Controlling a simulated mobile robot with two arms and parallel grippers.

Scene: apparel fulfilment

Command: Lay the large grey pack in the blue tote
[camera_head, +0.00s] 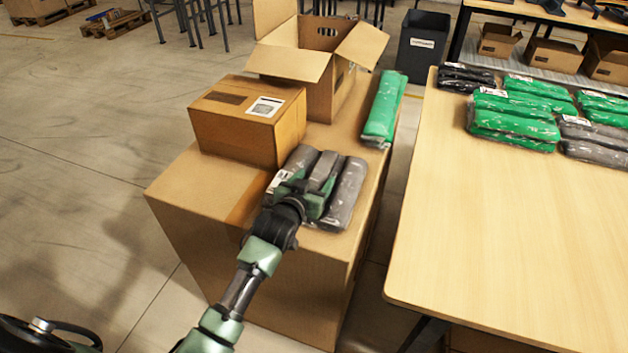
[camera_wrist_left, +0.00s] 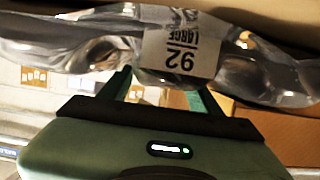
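A large grey pack (camera_head: 347,195) in clear wrap lies on top of a big cardboard box, beside a smaller closed carton. My left gripper (camera_head: 318,188) is over the middle of the pack, touching or very close to it. In the left wrist view the clear-wrapped pack (camera_wrist_left: 90,50) spans the top, with a white label reading LARGE 92 upside down. My left fingers (camera_wrist_left: 160,92) are apart, and their tips are hidden by the pack, so its grip is unclear. A dark blue-grey tote (camera_head: 422,48) with a white label stands on the floor behind. My right gripper is out of view.
The big cardboard box (camera_head: 250,265) also bears a closed carton (camera_head: 225,130), an open carton (camera_head: 300,85) and a green pack (camera_head: 384,108). A wooden table (camera_head: 480,230) at right holds several green and dark packs at its back; its front is clear.

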